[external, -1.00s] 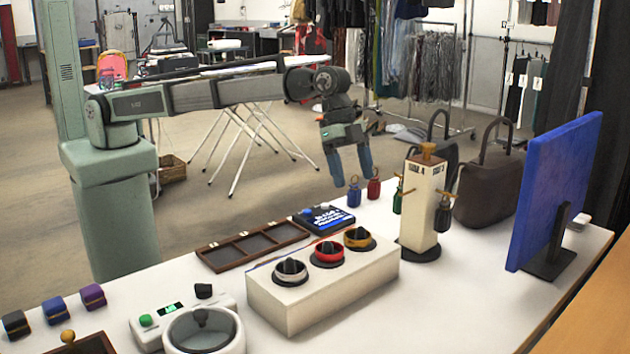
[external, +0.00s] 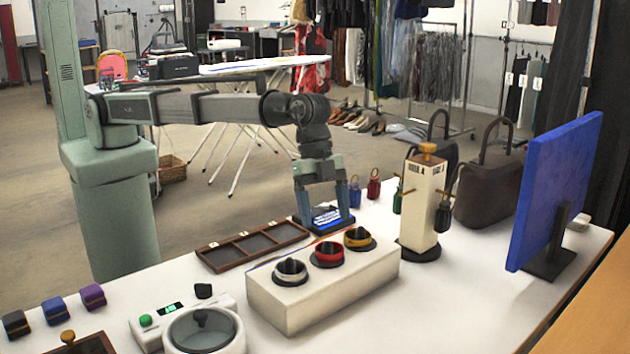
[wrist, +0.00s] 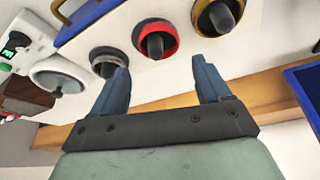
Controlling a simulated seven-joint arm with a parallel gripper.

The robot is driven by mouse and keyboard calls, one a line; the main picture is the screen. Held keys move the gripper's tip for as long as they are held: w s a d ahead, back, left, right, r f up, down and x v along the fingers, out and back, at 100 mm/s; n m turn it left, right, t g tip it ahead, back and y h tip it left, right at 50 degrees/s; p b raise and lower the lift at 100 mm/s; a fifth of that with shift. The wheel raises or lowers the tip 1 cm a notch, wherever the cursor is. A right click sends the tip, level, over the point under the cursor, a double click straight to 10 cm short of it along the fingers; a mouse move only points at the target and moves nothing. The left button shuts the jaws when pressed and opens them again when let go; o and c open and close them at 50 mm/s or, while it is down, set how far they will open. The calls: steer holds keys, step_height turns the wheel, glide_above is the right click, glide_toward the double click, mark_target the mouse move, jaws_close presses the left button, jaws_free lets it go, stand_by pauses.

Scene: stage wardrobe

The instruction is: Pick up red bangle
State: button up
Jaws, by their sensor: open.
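The red bangle (external: 327,256) sits around a dark post in the middle of a white block (external: 322,294), between a silver bangle (external: 291,271) and a gold bangle (external: 358,240). My gripper (external: 324,215) is open and empty, pointing down above the table behind the block, over the dark blue display device. In the wrist view, the red bangle (wrist: 156,40) lies beyond my open fingers (wrist: 161,75), between their lines. The silver bangle (wrist: 108,60) is to its left and the gold one (wrist: 217,16) to its right.
A dark compartment tray (external: 250,246) lies left of the block. A white device (external: 205,325) is at front left.

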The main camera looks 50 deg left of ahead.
steer(key=shift+a+x, duration=0.2)
steer(key=shift+x, duration=1.35)
steer(key=shift+a+x, duration=0.15)
steer(key=shift+x, duration=1.45)
steer(key=shift+f, duration=0.1)
steer(key=c, duration=0.8)
